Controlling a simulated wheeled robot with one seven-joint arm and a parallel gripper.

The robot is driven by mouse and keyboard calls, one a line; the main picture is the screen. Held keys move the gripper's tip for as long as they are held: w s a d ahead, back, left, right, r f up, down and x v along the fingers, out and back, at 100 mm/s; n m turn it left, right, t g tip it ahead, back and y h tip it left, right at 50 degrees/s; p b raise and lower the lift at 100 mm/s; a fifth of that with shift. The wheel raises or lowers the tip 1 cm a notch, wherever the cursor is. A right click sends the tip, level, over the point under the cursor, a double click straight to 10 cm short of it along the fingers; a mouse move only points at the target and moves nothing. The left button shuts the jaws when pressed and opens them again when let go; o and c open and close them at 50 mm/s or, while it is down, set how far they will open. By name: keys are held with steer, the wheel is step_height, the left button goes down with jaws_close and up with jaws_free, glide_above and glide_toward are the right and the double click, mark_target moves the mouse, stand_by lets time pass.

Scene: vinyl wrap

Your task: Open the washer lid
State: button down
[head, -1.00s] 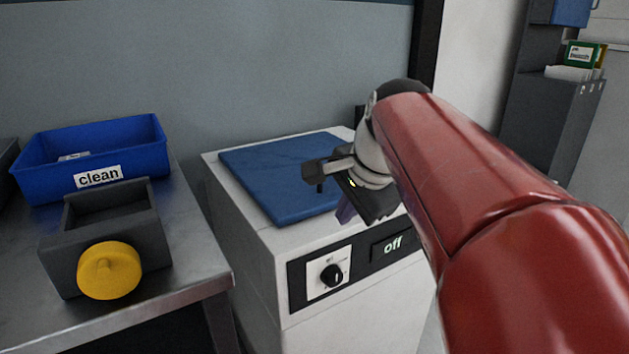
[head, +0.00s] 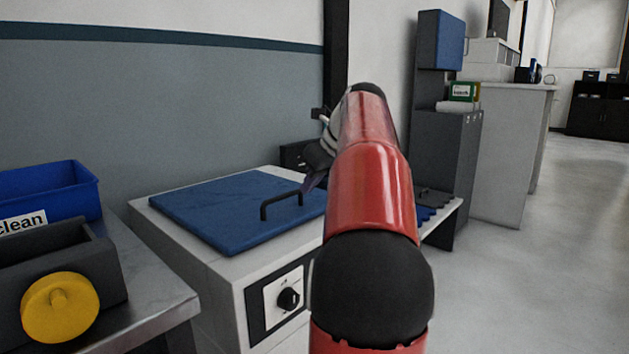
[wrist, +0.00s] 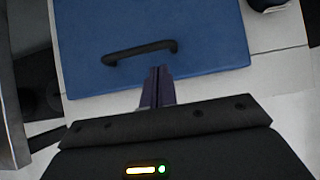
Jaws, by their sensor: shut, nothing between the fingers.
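The washer is a white box (head: 205,275) with a flat blue lid (head: 215,205) lying closed on top. A black bar handle (head: 281,203) stands on the lid near its front edge. In the wrist view the handle (wrist: 140,52) lies across the blue lid (wrist: 90,28), just beyond my fingertips. My gripper (wrist: 160,70) is shut and empty, its fingers together close to the right end of the handle. I cannot tell whether they touch it. In the head view my gripper (head: 308,184) is partly hidden behind my red arm, above the lid's right side.
A black knob (head: 288,299) is on the washer's front panel. At left a metal table (head: 150,300) holds a blue "clean" bin (head: 75,190) and a dark box with a yellow knob (head: 60,307). A grey cabinet (head: 445,150) stands behind at right. Open floor lies at far right.

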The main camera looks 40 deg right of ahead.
mark_target(292, 208)
steer(key=shift+b+x, duration=0.45)
steer(key=shift+x, duration=1.75)
